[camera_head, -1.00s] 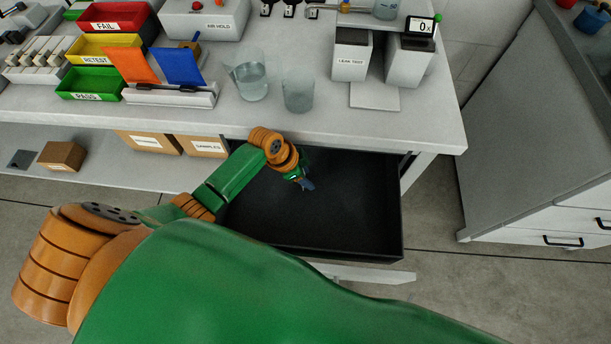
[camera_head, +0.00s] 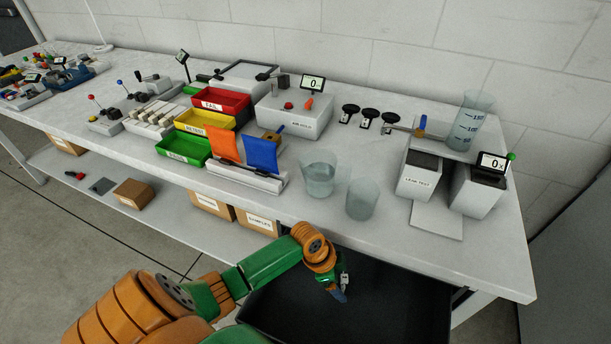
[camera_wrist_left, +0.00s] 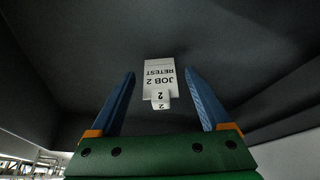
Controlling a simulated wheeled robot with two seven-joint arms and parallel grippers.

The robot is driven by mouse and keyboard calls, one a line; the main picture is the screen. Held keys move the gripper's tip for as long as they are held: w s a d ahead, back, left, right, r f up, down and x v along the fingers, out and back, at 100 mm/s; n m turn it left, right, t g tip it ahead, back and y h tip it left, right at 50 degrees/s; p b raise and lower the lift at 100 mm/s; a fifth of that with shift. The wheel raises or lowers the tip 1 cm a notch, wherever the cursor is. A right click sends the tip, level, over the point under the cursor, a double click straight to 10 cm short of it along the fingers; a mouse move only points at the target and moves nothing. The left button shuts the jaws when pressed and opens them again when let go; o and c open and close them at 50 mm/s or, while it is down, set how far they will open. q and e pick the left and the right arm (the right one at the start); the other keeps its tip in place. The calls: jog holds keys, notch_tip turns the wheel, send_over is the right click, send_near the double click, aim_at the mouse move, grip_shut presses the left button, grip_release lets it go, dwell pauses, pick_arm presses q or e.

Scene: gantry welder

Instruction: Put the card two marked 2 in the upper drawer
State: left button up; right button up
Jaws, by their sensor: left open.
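The card marked 2 (camera_wrist_left: 159,80) is white and reads "JOB 2 RETEST" upside down in the left wrist view. It lies on the dark floor of the open drawer (camera_head: 400,305) under the bench top, beyond and between my fingertips. My left gripper (camera_wrist_left: 158,82) is open, its two blue fingers apart and not touching the card. My right gripper is not in view.
The bench edge overhangs the drawer's back. Two beakers (camera_head: 318,178) (camera_head: 362,199) stand near that edge, close to my left wrist. An orange flag (camera_head: 224,146) and a blue flag (camera_head: 261,154) stand in a white holder. Leak test boxes (camera_head: 420,176) are at the right.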

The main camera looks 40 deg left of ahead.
pick_arm(q)
jog(key=s+a, duration=0.4)
jog(key=a, duration=0.1)
jog(key=s+a, duration=0.2)
jog(key=shift+a+f+b, duration=0.1)
jog(key=shift+a+b, duration=0.2)
jog(key=shift+s+a, duration=0.15)
